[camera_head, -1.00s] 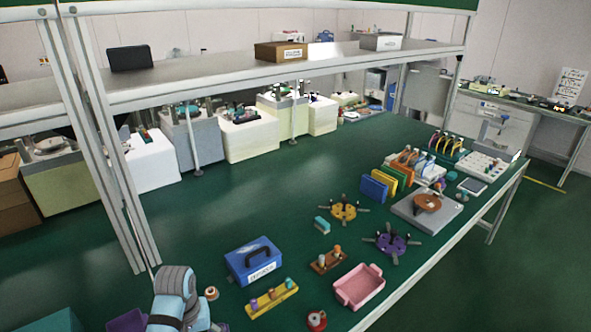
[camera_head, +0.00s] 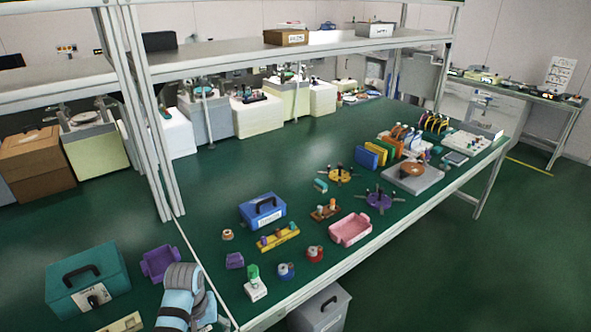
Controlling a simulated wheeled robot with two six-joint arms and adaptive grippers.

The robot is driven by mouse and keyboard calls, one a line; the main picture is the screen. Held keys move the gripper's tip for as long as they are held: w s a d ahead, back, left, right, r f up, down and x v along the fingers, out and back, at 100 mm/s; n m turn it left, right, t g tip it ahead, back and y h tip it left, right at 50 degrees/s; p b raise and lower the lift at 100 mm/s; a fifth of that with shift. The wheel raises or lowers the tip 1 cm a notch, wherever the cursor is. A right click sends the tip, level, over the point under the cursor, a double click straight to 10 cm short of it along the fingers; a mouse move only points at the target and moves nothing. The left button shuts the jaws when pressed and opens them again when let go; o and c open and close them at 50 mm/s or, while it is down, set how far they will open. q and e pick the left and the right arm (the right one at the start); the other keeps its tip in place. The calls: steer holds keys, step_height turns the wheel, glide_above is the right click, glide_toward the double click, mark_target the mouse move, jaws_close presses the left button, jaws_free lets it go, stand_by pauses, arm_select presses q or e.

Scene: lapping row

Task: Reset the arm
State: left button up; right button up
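A light-blue and grey link of one of my arms (camera_head: 180,296) shows at the bottom, left of the middle, over the near end of the green table. I cannot tell which arm it is. Neither gripper shows in this view, and nothing held can be seen.
The green table (camera_head: 262,168) holds a blue toolbox (camera_head: 262,210), a pink tray (camera_head: 350,229), a yellow peg strip (camera_head: 278,238) and small jars. A teal toolbox (camera_head: 88,280) and a purple tray (camera_head: 160,262) lie left of the arm. Shelf posts (camera_head: 150,130) rise nearby.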

arm_select(q)
steer(key=s+a+f+m, duration=0.1)
steer(key=s+f, duration=0.6)
steer(key=f, duration=0.4)
steer(key=s+a+f, duration=0.2)
steer(key=s+f, duration=0.6)
steer(key=f, duration=0.2)
steer(key=s+f+b, duration=0.1)
steer(key=s+f, duration=0.2)
steer(key=s, duration=0.4)
steer(key=s+a+f+m, duration=0.1)
steer(key=s+f, duration=0.3)
steer(key=s, duration=0.4)
steer(key=s+a+f+m+t+b, duration=0.1)
steer(key=s+f, duration=0.3)
steer(key=s, duration=0.4)
steer(key=shift+a+f+y+b, duration=0.15)
steer(key=shift+y+b, duration=0.15)
steer(key=shift+y, duration=0.1)
arm_select(e)
steer(key=f, duration=0.1)
steer(key=w+f, duration=0.1)
steer(key=shift+f, duration=0.35)
